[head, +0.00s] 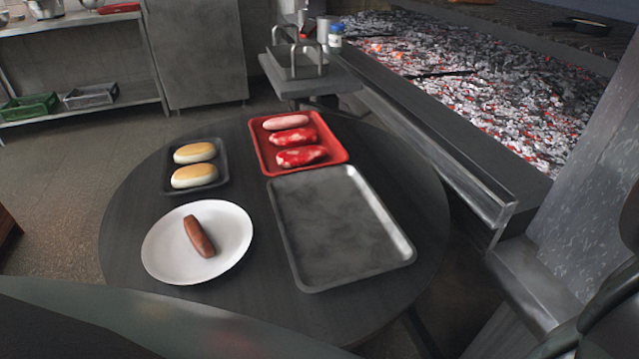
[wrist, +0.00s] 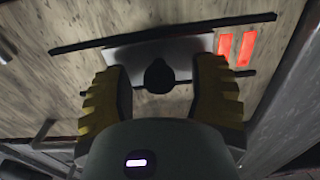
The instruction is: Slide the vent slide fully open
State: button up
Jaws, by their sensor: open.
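In the wrist view, the vent slide is a pale grey plate (wrist: 185,48) lying between two dark rails, with a round black knob (wrist: 158,76) on it. Two red glowing slots (wrist: 236,48) show beside the plate on its right. My gripper (wrist: 160,95) has its two yellow-and-black fingers apart, one on each side of the knob. I see a gap between the knob and each finger; the depth between them is hard to tell. The vent slide does not show in the head view.
In the head view, a round dark table holds an empty metal tray (head: 335,225), a red tray (head: 265,150) with raw meat, a white plate (head: 165,250) with a sausage, and a black tray (head: 223,160) with buns. Glowing coals (head: 470,85) lie in the grill at the right.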

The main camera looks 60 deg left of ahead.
jog(key=shift+o, duration=0.5)
jog(key=shift+s, duration=0.1)
grip_shut()
jog(key=shift+s+d+p, duration=0.2)
jog(key=shift+d+p, duration=0.1)
jog(key=shift+d, duration=0.55)
jog(key=shift+s+d+p, duration=0.25)
jog(key=shift+d+p, duration=0.05)
jog(key=shift+d, duration=0.55)
jog(key=shift+s+d+p, duration=0.2)
jog(key=shift+d+p, duration=0.1)
jog(key=shift+d, duration=0.55)
jog(key=c, duration=0.5)
grip_release()
jog(key=shift+c, duration=0.2)
jog(key=o, duration=0.3)
jog(key=shift+s+d, duration=0.1)
jog(key=shift+d, duration=0.1)
jog(key=shift+o, duration=0.7)
jog(key=shift+a, duration=0.1)
